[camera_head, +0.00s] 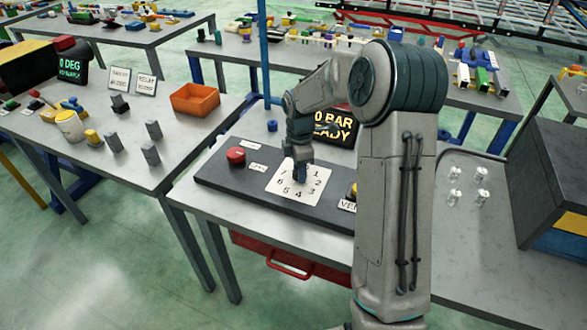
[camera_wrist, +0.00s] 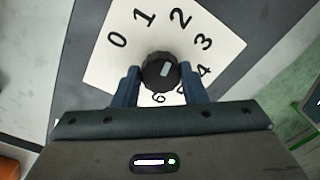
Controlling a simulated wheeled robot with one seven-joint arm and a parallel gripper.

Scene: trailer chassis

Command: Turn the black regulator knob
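The black regulator knob (camera_wrist: 161,71) is round, with a ribbed edge and a pale pointer mark. It stands on a white dial plate (camera_head: 312,178) numbered around the knob. In the head view my gripper (camera_head: 299,176) points down over the dial and hides most of the knob.
The dial sits on a dark panel (camera_head: 218,178) with a red button (camera_head: 236,156) to the left. A lit display (camera_head: 335,125) reading "0 BAR READY" stands behind. An orange bin (camera_head: 195,99) is on the left table. A dark box (camera_head: 550,190) stands at the right.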

